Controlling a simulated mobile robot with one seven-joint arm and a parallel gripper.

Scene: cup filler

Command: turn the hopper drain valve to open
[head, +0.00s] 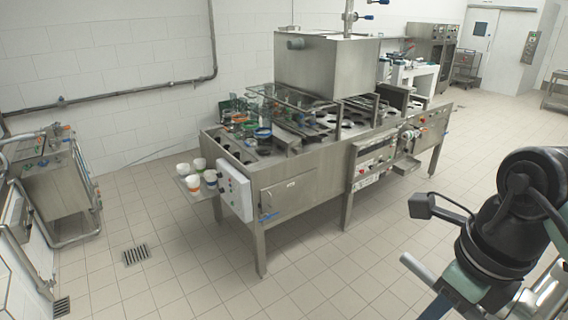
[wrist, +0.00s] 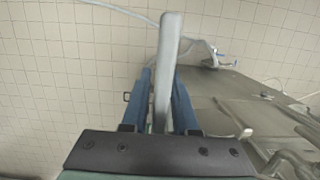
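The steel hopper (head: 325,65) is the large box on top of the cup filler in the head view. I cannot tell which fitting is the drain valve. My gripper (wrist: 164,85) is in the wrist view, far from the hopper, with two blue fingers. A light grey bar (wrist: 168,50) lies between them and extends past their tips. I cannot tell whether the fingers clamp it.
A steel cart (head: 58,185) stands at the left wall. The floor in front of the machine is clear.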

